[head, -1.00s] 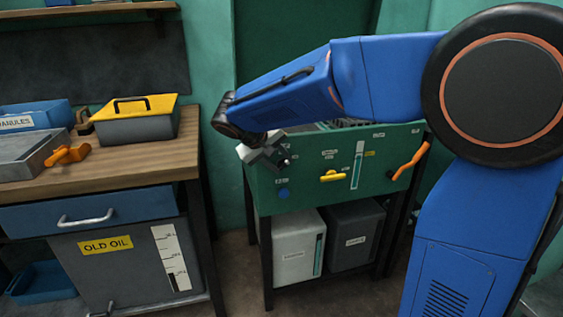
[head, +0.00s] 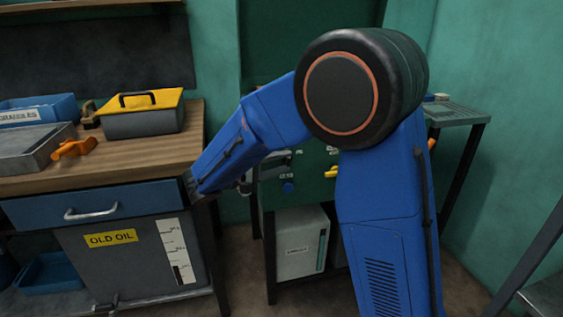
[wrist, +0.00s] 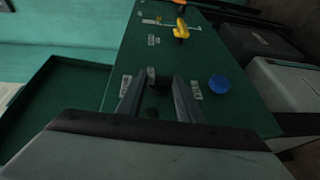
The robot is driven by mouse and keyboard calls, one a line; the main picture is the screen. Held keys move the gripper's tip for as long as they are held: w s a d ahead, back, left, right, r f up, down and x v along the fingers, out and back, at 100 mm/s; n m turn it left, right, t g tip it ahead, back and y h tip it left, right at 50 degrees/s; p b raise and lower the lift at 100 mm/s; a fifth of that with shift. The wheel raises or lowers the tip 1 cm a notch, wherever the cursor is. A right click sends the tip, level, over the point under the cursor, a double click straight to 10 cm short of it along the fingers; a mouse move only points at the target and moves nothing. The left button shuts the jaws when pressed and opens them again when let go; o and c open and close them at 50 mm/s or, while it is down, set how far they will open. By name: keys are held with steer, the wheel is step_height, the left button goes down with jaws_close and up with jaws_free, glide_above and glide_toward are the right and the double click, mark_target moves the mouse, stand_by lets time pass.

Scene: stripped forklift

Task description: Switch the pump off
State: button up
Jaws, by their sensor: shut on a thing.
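The green panel (head: 300,216) stands behind my arm; in the wrist view its face (wrist: 235,65) fills the middle. My gripper (wrist: 162,88) is at the panel, its two fingers pointing at the face. A small grey switch-like part (wrist: 151,76) shows at the fingertips, between two white labels that I cannot read. The gripper is shut on this part, though the fingers hide much of it. In the head view my gripper (head: 247,182) is mostly hidden by my arm, at the panel's left end. I cannot tell the switch's position.
A blue round button (wrist: 220,84) sits close beside the fingers. A yellow handle (wrist: 181,30) is farther along the panel. The wooden workbench (head: 150,157), with a yellow-lidded box (head: 143,118), stands left of the panel. Containers (head: 301,245) stand under the panel.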

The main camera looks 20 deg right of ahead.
steer(key=shift+f+h, duration=0.2)
steer(key=shift+h, duration=0.3)
steer(key=shift+n, duration=0.3)
steer(key=shift+t, duration=0.3)
steer(key=o, duration=1.1)
steer(key=v, duration=1.7)
steer(key=shift+a+f, duration=0.1)
steer(key=shift+a, duration=0.15)
